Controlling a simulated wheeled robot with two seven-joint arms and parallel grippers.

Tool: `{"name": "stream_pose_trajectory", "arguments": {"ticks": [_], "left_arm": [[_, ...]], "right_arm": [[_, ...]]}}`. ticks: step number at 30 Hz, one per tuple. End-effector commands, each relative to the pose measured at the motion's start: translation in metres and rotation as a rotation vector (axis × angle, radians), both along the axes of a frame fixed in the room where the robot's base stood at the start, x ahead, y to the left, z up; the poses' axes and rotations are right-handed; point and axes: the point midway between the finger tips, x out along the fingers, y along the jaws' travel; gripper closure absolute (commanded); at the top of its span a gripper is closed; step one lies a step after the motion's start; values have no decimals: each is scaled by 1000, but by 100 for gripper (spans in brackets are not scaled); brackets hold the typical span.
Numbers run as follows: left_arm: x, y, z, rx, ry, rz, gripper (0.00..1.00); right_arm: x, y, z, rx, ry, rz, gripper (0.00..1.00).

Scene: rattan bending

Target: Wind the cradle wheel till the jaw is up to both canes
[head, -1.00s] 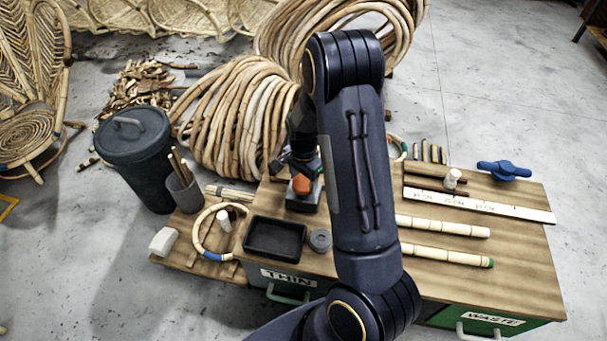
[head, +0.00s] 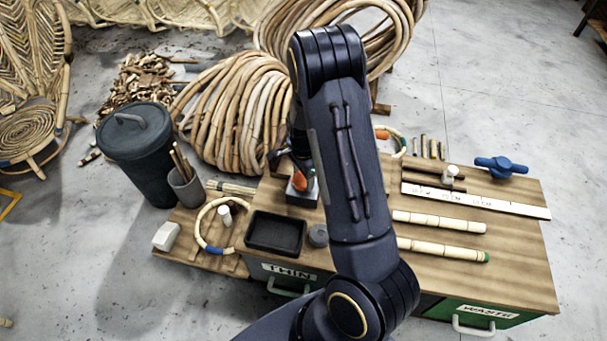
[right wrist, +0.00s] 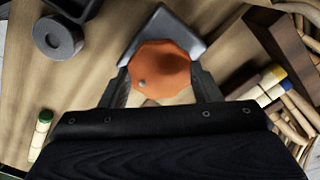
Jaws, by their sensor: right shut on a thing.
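The orange cradle wheel (head: 299,181) shows in the head view at the left of my forearm, by a grey metal block (head: 302,196) on the bench. In the right wrist view, the many-sided orange wheel (right wrist: 160,68) sits between the fingers of my right gripper (right wrist: 162,82), which is shut on it. The grey metal (right wrist: 168,28) lies beyond it. Two pale canes, an upper one (head: 440,221) and a lower one with a green end (head: 445,248), stick out right of my arm. My arm hides their left parts and the jaw, so contact cannot be told. My left gripper is out of view.
A black tray (head: 274,249) and a grey round weight (head: 318,235) stand left of my arm. A ruler (head: 475,201) and a blue handled knob (head: 500,167) lie at the back right. A dark bin (head: 140,165) and rattan coils (head: 230,110) stand beyond the bench.

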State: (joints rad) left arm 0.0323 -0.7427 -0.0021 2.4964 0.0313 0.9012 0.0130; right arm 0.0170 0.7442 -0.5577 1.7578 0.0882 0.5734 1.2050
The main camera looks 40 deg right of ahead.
Motion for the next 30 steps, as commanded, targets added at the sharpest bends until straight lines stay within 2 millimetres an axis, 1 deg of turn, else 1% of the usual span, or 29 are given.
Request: {"name": "stream_pose_trajectory", "arguments": {"ticks": [1, 2, 6, 14, 17, 20, 25, 30], "left_arm": [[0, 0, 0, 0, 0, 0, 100], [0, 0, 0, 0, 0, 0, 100], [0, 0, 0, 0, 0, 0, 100], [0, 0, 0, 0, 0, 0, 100], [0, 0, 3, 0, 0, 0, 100], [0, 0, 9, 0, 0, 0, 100], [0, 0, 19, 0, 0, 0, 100], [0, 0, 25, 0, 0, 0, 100]], "right_arm": [[0, 0, 0, 0, -1, -3, 66], [0, 0, 0, 0, -1, -3, 40], [0, 0, 0, 0, -1, -2, 22], [0, 0, 1, 0, -1, -1, 21], [0, 0, 7, 0, -2, 0, 21], [1, 0, 21, 0, -4, 0, 21], [1, 0, 52, 0, -4, 1, 21], [1, 0, 73, -1, -3, -1, 21]]}}
